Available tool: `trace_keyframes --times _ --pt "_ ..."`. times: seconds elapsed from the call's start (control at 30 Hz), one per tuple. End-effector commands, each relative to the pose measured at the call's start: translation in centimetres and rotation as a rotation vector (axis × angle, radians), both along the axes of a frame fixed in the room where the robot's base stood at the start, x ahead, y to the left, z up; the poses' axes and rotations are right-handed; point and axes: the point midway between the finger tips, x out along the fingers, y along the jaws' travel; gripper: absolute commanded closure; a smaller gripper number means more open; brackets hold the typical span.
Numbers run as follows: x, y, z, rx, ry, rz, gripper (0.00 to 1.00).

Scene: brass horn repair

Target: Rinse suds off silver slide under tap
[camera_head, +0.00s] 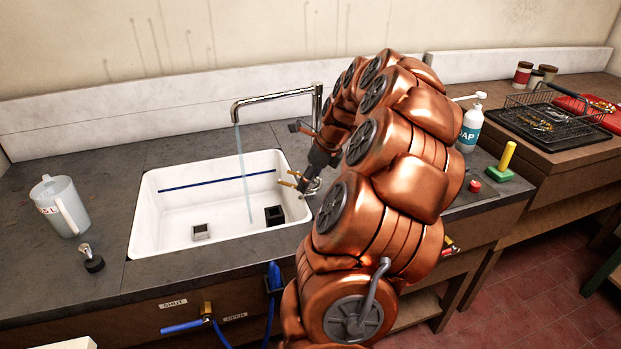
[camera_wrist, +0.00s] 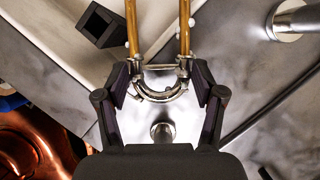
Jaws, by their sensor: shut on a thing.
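My gripper (camera_wrist: 162,80) is shut on the silver slide (camera_wrist: 163,94), a U-shaped bow with two brass-coloured tubes pointing away from me. A few small white blobs, perhaps suds, show by the bow and tubes in the wrist view. In the head view the slide's tubes (camera_head: 287,183) are over the right end of the white sink (camera_head: 150,215), and my arm hides part of my gripper (camera_head: 312,178). The chrome tap (camera_head: 275,97) is running. Its water stream (camera_head: 242,175) falls into the sink, left of the slide and apart from it.
A black open box (camera_head: 274,215) and a small grey box (camera_head: 201,232) are in the sink. A clear jug (camera_head: 60,205) stands at the left. A soap bottle (camera_head: 470,127), a green-based brush (camera_head: 502,170) and a wire basket (camera_head: 550,113) are at the right.

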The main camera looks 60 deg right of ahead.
Motion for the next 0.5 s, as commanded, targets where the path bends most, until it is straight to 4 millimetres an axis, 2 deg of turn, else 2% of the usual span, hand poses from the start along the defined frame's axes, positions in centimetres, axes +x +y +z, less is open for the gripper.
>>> trace_keyframes --times 0.5 --pt "4.0 1.7 -0.8 0.002 0.001 0.006 0.68"
